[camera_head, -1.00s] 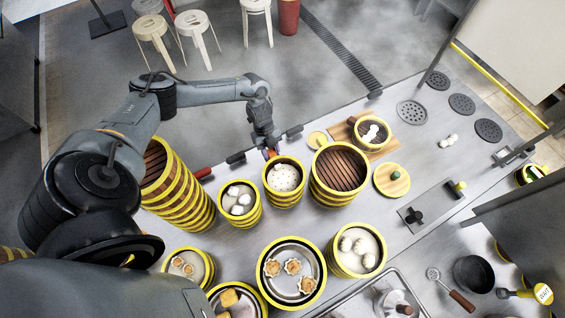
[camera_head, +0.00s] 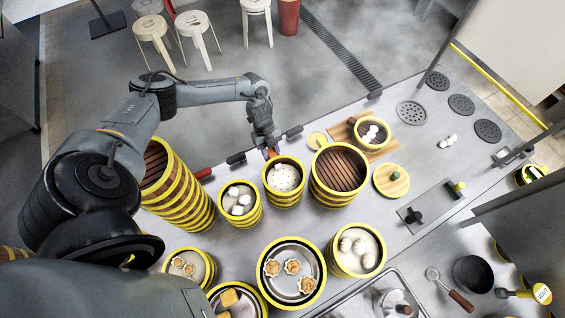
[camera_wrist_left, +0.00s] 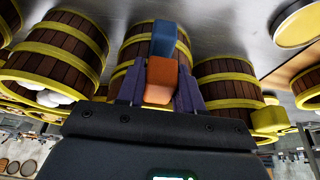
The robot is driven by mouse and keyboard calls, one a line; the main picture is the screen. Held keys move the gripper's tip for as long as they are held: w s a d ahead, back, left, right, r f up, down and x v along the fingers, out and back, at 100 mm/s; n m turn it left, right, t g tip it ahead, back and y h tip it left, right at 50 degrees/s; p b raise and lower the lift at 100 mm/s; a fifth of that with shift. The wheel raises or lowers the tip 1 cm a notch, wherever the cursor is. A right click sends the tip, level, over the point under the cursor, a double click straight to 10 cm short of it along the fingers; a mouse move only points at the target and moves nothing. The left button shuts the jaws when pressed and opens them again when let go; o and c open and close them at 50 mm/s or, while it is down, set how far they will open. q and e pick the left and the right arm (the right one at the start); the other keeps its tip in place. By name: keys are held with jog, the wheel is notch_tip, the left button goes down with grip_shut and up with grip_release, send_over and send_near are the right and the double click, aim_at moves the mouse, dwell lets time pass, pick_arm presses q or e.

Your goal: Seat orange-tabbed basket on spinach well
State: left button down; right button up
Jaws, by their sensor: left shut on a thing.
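My left gripper (camera_head: 270,152) is shut on an orange tab (camera_wrist_left: 160,80) on the far side of a yellow-rimmed basket (camera_head: 284,190). The basket has a pale liner with small holes and tops a short stack. A blue tab (camera_wrist_left: 165,40) sits in line with the orange tab in the left wrist view, by the same stack. I cannot tell whether the basket is lifted off the tier below. Perforated round wells (camera_head: 411,112) are set in the counter at the right; no label shows which is the spinach one. My right gripper is not in view.
A basket with white buns (camera_head: 240,208) stands close left, and a wide slatted steamer (camera_head: 341,184) close right. A taller tower (camera_head: 175,200) rises further left. A board (camera_head: 349,137) carries another basket (camera_head: 372,146). White pieces (camera_head: 448,141) lie between the wells.

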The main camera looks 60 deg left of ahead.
pick_arm(q)
jog(key=shift+r+p, duration=1.4)
jog(key=shift+r, duration=0.35)
jog(key=c, duration=1.3)
grip_release()
grip_shut()
